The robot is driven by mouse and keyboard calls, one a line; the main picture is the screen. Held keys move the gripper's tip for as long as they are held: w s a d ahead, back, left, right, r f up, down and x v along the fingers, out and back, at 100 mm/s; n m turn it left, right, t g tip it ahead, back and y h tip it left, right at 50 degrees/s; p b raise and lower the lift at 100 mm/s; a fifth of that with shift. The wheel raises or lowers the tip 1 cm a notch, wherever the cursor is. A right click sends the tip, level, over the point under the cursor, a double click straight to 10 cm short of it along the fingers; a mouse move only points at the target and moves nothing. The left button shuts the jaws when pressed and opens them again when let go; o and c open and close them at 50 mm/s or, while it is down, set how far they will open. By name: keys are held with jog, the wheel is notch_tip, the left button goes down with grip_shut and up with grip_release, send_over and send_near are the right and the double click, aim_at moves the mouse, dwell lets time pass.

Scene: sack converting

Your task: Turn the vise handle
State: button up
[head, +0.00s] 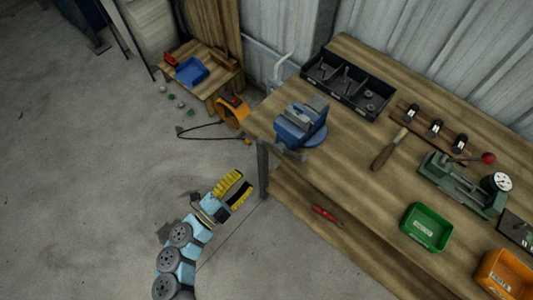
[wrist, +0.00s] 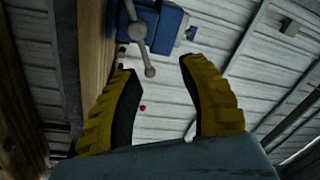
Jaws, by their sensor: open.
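The blue vise (head: 306,128) is fixed at the left corner of the wooden workbench. Its grey handle (head: 290,153) is at the front end, over the bench edge. In the wrist view the vise (wrist: 168,25) is at the top, and the handle (wrist: 143,48) is a bar with a ball end, slanting down from the screw hub. My gripper (head: 245,180) has yellow ribbed fingers. It is open and empty, in front of and to the left of the vise. In the wrist view the handle's lower ball end appears between my fingertips (wrist: 158,66), beyond them and apart from them.
On the workbench (head: 350,150) are a black divided tray (head: 347,86), a brush (head: 389,150), a green bin (head: 426,228) and a green fixture with a red knob (head: 465,180). A red tool (head: 325,214) lies on the lower shelf. A small table (head: 204,77) stands behind left. The left floor is mostly clear.

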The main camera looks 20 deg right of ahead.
aim_at(270, 146)
notch_tip(270, 146, down, 4)
jog(key=w+a+y+b, duration=0.1)
jog(key=w+a, duration=0.1)
jog(key=shift+y, duration=0.3)
jog(key=x, duration=1.7)
jog(key=shift+s+d+r+b, duration=0.1)
jog(key=shift+s+r+b, duration=0.05)
jog(key=shift+b, duration=0.15)
grip_shut()
